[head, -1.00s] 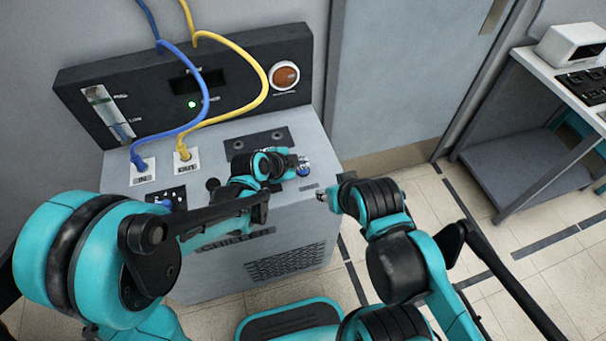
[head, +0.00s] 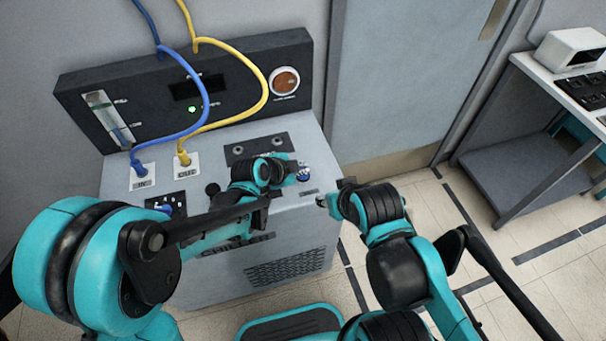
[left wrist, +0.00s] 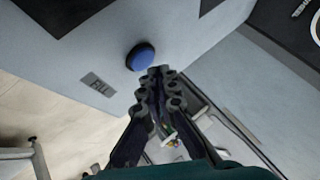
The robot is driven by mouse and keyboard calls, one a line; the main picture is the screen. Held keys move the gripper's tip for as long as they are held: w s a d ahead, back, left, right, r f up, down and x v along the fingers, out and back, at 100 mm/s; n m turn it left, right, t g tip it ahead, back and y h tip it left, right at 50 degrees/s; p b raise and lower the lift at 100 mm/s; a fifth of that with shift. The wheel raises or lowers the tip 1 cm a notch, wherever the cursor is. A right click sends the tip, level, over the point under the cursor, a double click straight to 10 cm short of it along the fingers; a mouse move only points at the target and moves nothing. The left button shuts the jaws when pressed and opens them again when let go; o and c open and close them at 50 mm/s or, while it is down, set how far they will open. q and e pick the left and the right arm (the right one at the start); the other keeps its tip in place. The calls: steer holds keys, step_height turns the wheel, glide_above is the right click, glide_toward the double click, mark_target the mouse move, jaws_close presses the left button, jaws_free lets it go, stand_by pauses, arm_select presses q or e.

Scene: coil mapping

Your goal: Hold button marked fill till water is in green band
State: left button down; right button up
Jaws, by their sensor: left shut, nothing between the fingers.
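The blue button (head: 303,175) is on the front right of the grey machine's top. In the left wrist view the round blue button (left wrist: 140,56) is beside a small label (left wrist: 97,83) that seems to read FILL. My left gripper (head: 297,168) is shut and empty close to the button. In the left wrist view its fingertips (left wrist: 162,73) are just beside the button's lower right edge; I cannot tell if they touch it. The sight gauge (head: 108,117) is on the dark panel at left; its water level and green band are too small to read. My right gripper (head: 322,201) is right of the machine, its fingers unclear.
The grey machine (head: 225,285) carries a blue hose (head: 207,95) and a yellow hose (head: 262,75) into its top. A side table (head: 560,75) stands at right.

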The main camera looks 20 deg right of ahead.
stand_by(0.4)
arm_select(q)
steer(key=shift+f+b, duration=0.45)
steer(key=shift+f+b, duration=0.35)
stand_by(6.8)
